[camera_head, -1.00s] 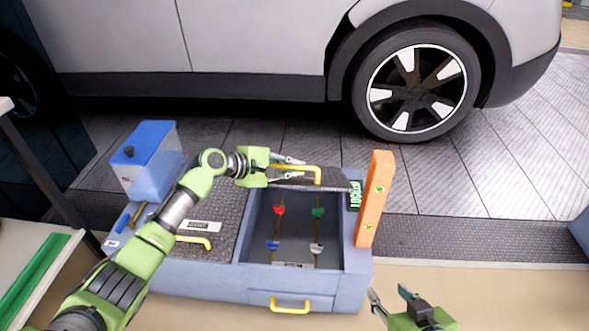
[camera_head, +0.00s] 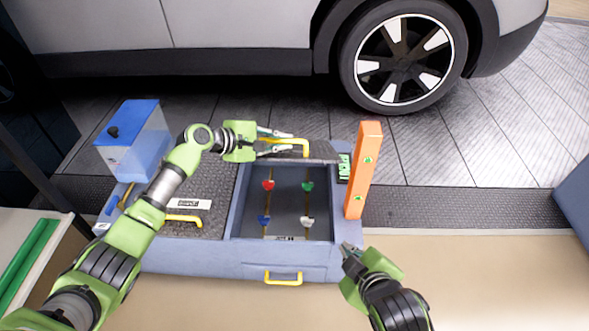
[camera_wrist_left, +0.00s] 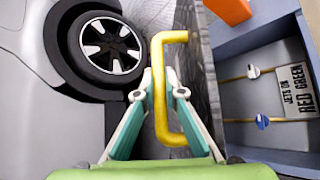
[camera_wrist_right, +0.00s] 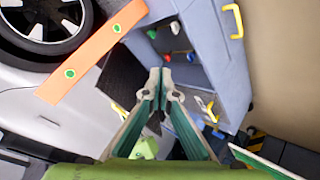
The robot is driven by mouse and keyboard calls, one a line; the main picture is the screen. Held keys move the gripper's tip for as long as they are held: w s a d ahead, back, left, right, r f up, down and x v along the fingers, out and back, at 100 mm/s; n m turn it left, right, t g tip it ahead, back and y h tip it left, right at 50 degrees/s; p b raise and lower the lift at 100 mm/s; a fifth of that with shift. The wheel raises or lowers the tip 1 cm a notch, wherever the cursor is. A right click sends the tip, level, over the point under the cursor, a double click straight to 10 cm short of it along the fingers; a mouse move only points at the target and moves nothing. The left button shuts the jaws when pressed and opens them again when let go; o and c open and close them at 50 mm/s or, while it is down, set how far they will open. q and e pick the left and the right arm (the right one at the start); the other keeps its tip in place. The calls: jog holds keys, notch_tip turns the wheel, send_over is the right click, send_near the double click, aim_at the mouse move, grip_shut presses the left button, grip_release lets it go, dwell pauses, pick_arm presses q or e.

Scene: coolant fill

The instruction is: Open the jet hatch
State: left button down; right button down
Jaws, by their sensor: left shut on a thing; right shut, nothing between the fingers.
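The jet hatch (camera_head: 322,153) is a dark textured lid on the blue-grey unit (camera_head: 200,262). It stands raised at the back of its compartment, which is uncovered. My left gripper (camera_head: 284,143) is shut on the hatch's yellow handle (camera_head: 304,142). In the left wrist view the handle (camera_wrist_left: 178,38) passes between the fingers (camera_wrist_left: 163,90). The compartment shows red (camera_head: 268,184), green (camera_head: 307,186), blue (camera_head: 264,219) and white (camera_head: 307,221) knobs on yellow rods. My right gripper (camera_head: 347,250) is shut and empty by the unit's front right corner.
An orange bar (camera_head: 363,170) with green dots stands at the unit's right end. A blue-lidded container (camera_head: 133,140) is at its left. A second lid with a yellow handle (camera_head: 184,218) is closed. A drawer handle (camera_head: 283,278) is in front. A car wheel (camera_head: 404,60) is behind.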

jog(key=w+a+r+n+t+h, duration=0.15)
jog(key=w+a+r+n, duration=0.35)
jog(key=n, duration=0.7)
jog(key=w+a+n+t, duration=0.3)
jog(key=a+n, duration=0.4)
jog(key=n, duration=0.6)
jog(key=w, duration=1.1)
jog(key=shift+a+f, duration=0.15)
jog(key=shift+a, duration=0.1)
